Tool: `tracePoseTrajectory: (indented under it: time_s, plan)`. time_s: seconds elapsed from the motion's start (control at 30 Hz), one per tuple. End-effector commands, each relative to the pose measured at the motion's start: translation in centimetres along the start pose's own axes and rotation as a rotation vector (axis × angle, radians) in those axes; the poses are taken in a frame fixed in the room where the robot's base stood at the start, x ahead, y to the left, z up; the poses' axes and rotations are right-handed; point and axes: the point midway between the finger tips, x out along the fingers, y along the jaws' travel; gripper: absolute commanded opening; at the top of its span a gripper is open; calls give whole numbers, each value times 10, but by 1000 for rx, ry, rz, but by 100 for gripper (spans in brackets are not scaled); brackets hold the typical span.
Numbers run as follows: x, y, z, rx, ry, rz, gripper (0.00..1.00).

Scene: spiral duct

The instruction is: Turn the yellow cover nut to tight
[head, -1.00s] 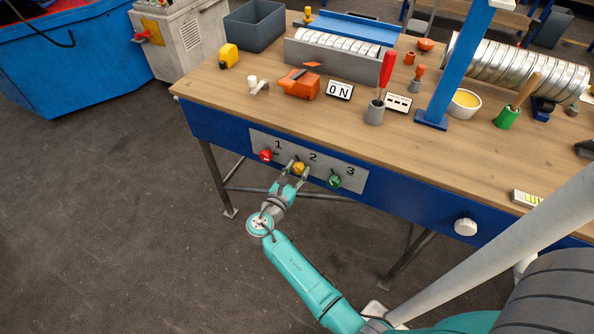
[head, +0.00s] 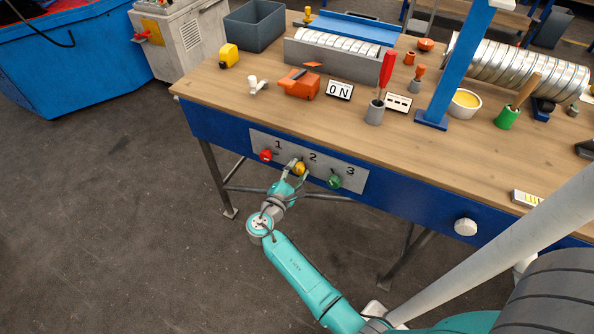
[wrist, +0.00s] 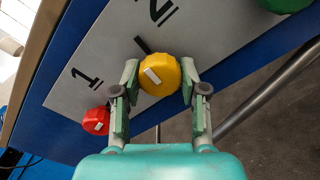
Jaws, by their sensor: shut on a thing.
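The yellow cover nut (head: 299,169) sits under the number 2 on a grey panel (head: 261,142) on the bench's blue front. In the wrist view the yellow nut (wrist: 160,75) shows a white mark on its face, and a black line on the panel lies just above it. My gripper (head: 297,174) reaches the nut from below. In the wrist view the fingers of my gripper (wrist: 159,84) stand on either side of the nut and are shut on it. The nut's lower edge and sides are partly hidden by the fingers in the head view.
A red nut (head: 266,155) under 1 sits left of the yellow one. A green nut (head: 335,182) under 3 sits to the right. A white knob (head: 466,227) is farther right on the bench front.

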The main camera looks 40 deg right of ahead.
Motion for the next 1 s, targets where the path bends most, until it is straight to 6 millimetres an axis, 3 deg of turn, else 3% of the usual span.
tracePoseTrajectory:
  time_s: [1.0]
  plan:
    - [0, -1, 0, 944, 0, -1, 8]
